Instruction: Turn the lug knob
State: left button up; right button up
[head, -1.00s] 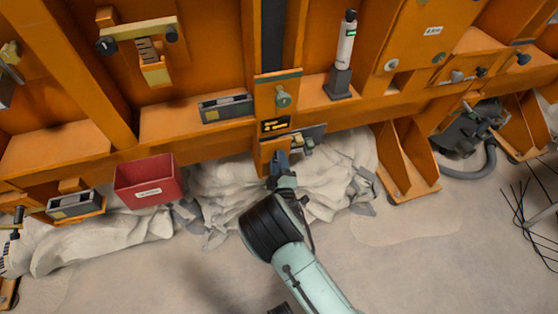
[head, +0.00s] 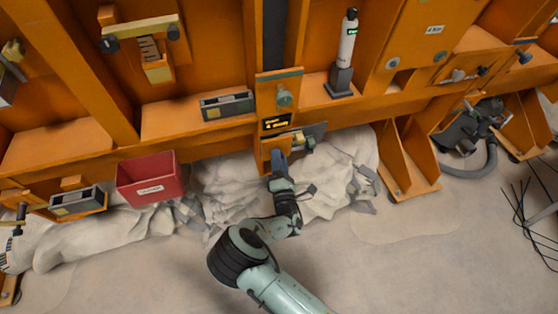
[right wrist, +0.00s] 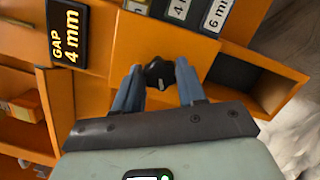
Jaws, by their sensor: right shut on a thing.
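The lug knob (right wrist: 158,73) is a small black knob with a light mark, on an orange panel in the right wrist view. My right gripper (right wrist: 160,80) has its two blue fingers on either side of the knob and is shut on it. In the head view my right gripper (head: 278,160) is at the orange block below the small black display (head: 276,122); it hides the knob there. My left gripper is not in view.
The display (right wrist: 68,35) reads "GAP 4 mm" in the right wrist view. Labelled grey blocks (right wrist: 215,15) sit beside the knob's panel. A green knob (head: 284,98) is above. A red bin (head: 150,178) stands to the left, and pale crumpled cloth or sand lies below.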

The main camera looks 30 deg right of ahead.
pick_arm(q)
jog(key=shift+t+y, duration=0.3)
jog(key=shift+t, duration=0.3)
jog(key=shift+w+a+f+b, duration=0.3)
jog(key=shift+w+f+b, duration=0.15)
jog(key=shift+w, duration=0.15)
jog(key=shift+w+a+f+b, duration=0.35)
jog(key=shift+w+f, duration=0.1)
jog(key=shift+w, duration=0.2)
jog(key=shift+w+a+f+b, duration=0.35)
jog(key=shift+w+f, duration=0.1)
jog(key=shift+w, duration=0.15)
pick_arm(e)
jog(key=shift+d+f+n+t+y, duration=0.1)
jog(key=shift+n+t+y, duration=0.35)
jog(key=shift+n, duration=1.9)
jog(key=shift+f+n+t+y, duration=0.1)
jog(key=shift+n+t+y, duration=0.3)
jog(key=shift+n, duration=1.95)
jog(key=shift+r, duration=0.1)
jog(key=o, duration=1)
jog(key=shift+c, duration=0.2)
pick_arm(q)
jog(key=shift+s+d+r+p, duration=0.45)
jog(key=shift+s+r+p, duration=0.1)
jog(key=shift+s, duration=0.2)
pick_arm(e)
jog(key=v, duration=1.3)
jog(key=shift+s, duration=0.25)
